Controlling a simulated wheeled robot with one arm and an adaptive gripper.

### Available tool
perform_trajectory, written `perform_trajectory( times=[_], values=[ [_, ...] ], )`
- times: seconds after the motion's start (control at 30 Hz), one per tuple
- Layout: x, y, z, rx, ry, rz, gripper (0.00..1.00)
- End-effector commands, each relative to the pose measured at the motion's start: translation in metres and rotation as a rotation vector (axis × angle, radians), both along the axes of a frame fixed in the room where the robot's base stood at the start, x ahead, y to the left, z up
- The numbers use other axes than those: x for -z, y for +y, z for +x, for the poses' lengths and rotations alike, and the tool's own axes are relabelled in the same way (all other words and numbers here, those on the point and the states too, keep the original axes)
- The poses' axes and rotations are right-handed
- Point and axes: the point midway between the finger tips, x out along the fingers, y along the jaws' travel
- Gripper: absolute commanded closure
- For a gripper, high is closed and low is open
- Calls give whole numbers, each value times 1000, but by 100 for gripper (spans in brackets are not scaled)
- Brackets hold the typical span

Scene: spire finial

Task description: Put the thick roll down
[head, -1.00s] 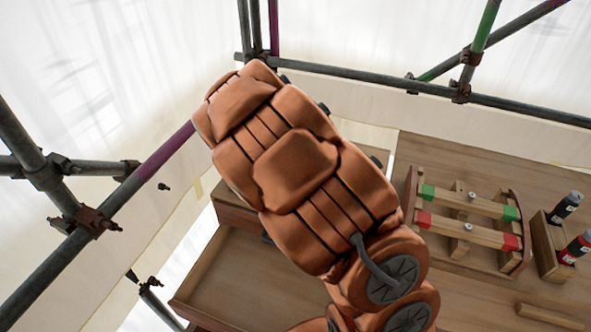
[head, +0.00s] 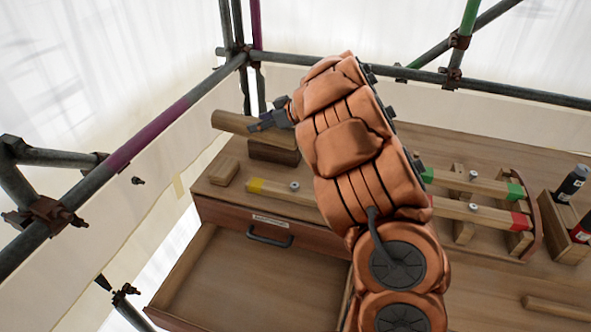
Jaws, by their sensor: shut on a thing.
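The thick roll (head: 232,122), a pale wooden cylinder, lies roughly level at the back left of the bench. My gripper (head: 262,122) is shut on it near its right part, and the arm hides some of the wrist. A dark brown block (head: 277,154) is just below the roll's right part. I cannot tell whether the roll touches this block or hangs a little above it.
A small wooden block (head: 223,172) lies on the bench (head: 330,240) at the left. A rack with yellow, green and red marked bars (head: 282,190) is partly behind my arm. An open drawer (head: 250,290) juts out in front. Bottles (head: 571,184) stand at right.

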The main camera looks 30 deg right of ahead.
Motion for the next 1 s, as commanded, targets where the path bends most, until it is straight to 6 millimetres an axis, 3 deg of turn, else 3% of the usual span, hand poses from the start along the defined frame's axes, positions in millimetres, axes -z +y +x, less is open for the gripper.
perform_trajectory(
  times=[0.03, 0.2, 0.4, 0.8, 1.0],
  values=[
    [15, -14, -10, -17, -1, 4, 93],
    [36, -45, -43, -85, -3, 1, 93],
    [48, -62, -67, -125, -5, 0, 93],
    [103, -64, -70, -128, -2, 2, 93],
    [115, -64, -70, -129, -3, 1, 93]
  ],
)
